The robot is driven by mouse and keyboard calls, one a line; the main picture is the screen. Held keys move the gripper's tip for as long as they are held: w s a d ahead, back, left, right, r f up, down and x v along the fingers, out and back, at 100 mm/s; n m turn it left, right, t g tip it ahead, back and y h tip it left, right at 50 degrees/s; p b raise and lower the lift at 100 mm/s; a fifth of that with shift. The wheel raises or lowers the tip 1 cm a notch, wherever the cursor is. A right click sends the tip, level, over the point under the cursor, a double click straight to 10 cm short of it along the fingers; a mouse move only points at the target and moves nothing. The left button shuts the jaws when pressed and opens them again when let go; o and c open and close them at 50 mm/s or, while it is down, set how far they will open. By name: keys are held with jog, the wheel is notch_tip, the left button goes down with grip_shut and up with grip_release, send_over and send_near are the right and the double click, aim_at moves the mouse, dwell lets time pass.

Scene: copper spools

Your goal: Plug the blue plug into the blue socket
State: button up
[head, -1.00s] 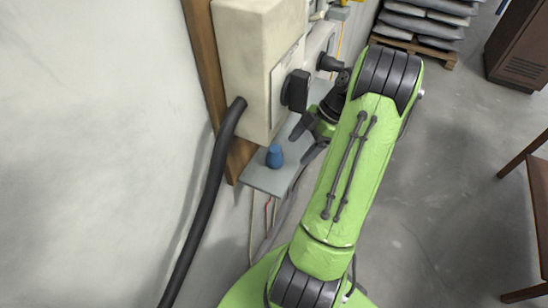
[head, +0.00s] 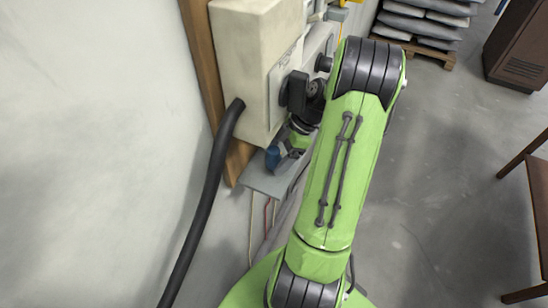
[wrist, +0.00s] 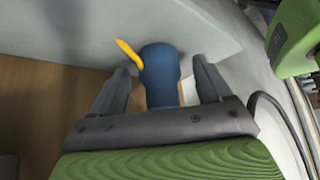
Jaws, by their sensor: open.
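The blue plug (wrist: 160,72) stands on a small grey shelf (head: 262,180) under the wall box. In the head view the plug (head: 272,156) is partly covered by my gripper (head: 288,150). In the wrist view my gripper (wrist: 163,85) is open, with one dark finger on each side of the plug and a visible gap on both sides. A short yellow piece (wrist: 130,53) sticks out beside the plug's top. I cannot make out a blue socket in these frames.
A beige box (head: 245,70) is fixed to a wooden board (head: 199,60) on the wall, with black fittings on its side. A thick black cable (head: 205,190) hangs from it. Thin wires hang below the shelf. Open floor lies to the right, with stacked sacks (head: 430,20) behind.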

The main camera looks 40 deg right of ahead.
jog(key=c, duration=1.1)
jog(key=shift+o, duration=0.2)
jog(key=shift+r, duration=0.15)
jog(key=shift+d+r, duration=0.15)
jog(key=shift+r, duration=0.05)
jog(key=s+d+p, duration=0.1)
jog(key=s+d, duration=0.3)
jog(key=d, duration=0.4)
jog(key=s+d+p, duration=0.1)
jog(key=s+d, duration=0.2)
jog(key=d, duration=0.5)
jog(key=shift+s, duration=0.35)
